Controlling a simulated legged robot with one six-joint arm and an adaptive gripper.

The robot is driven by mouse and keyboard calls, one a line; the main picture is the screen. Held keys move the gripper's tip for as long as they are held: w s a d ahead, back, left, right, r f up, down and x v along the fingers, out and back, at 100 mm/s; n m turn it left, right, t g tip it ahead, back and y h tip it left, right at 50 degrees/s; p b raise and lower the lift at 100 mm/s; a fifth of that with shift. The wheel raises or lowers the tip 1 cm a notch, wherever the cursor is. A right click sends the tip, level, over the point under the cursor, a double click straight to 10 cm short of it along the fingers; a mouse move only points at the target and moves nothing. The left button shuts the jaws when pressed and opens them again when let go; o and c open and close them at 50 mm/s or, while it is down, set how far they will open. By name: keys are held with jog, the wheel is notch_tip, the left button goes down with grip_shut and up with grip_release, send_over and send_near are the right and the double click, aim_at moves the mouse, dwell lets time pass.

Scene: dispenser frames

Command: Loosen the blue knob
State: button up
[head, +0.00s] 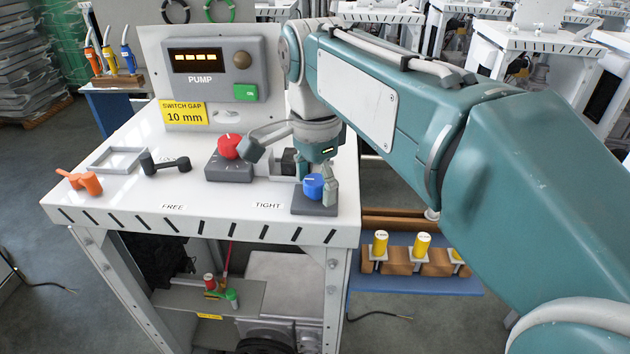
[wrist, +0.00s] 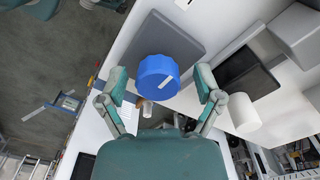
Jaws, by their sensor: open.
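The blue knob (head: 313,186) sits on a dark grey base (head: 302,204) at the right front corner of the white table. It also shows in the wrist view (wrist: 158,77), with a white mark on its top near the edge. My gripper (head: 322,178) is at the knob from above. In the wrist view my gripper (wrist: 160,90) is open, one finger on each side of the knob, with gaps between the fingers and the knob. The labels "TIGHT" and "FREE" are on the table front.
A red knob (head: 229,147) on a grey box (head: 229,167) stands left of my gripper. A black handle (head: 165,164), an orange handle (head: 80,181) and a grey frame (head: 115,160) lie farther left. A pump panel (head: 213,70) stands behind. Yellow cylinders (head: 380,243) stand below right.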

jog(key=c, duration=1.2)
jog(key=shift+o, duration=0.2)
jog(key=shift+n, duration=0.3)
jog(key=n, duration=1.2)
jog(key=shift+n, duration=2.6)
jog(key=shift+f, duration=0.1)
